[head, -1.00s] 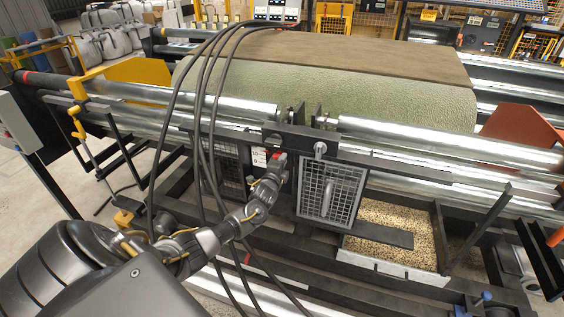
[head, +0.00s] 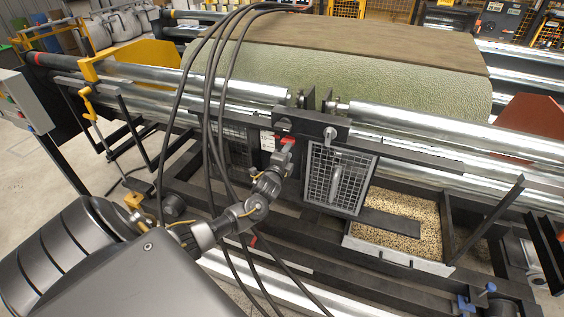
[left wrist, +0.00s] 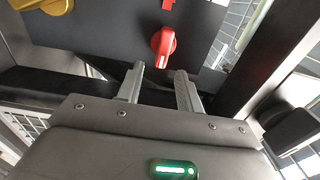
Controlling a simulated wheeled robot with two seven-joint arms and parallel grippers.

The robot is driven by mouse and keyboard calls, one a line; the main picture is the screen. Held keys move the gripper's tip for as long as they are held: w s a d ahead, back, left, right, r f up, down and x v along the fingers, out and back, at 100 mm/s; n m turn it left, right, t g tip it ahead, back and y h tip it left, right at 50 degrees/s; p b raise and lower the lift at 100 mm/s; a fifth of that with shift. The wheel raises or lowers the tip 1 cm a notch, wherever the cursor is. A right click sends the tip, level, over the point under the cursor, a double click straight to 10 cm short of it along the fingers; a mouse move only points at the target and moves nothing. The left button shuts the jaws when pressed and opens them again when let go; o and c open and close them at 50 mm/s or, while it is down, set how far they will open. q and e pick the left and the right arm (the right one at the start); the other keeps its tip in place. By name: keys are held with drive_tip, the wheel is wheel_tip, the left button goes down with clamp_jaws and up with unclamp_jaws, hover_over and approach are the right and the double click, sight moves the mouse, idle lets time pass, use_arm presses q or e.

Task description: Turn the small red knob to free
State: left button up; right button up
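The small red knob (left wrist: 163,42) is on a dark panel (left wrist: 100,30) in the left wrist view. Its grip is elongated and stands nearly upright in that picture, tilted a little. My left gripper (left wrist: 160,70) is open, with one finger on each side of the line to the knob. The knob shows just past the fingertips, and no finger is seen closed on it. In the head view my left gripper (head: 284,156) reaches up to the panel beside a red and white label (head: 267,141); the fingertips are small there. My right gripper is not in view.
A mesh-fronted box (head: 338,178) stands right of the gripper. Black cables (head: 212,120) hang across the arm's view. Long steel rollers (head: 440,132) and a green turf roll (head: 370,80) lie behind. In the wrist view, a yellow part (left wrist: 45,5) is at upper left.

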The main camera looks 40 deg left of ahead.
use_arm(q)
drive_tip(key=v, duration=0.6)
drive_tip(key=shift+s, duration=0.35)
drive_tip(key=shift+d, duration=0.15)
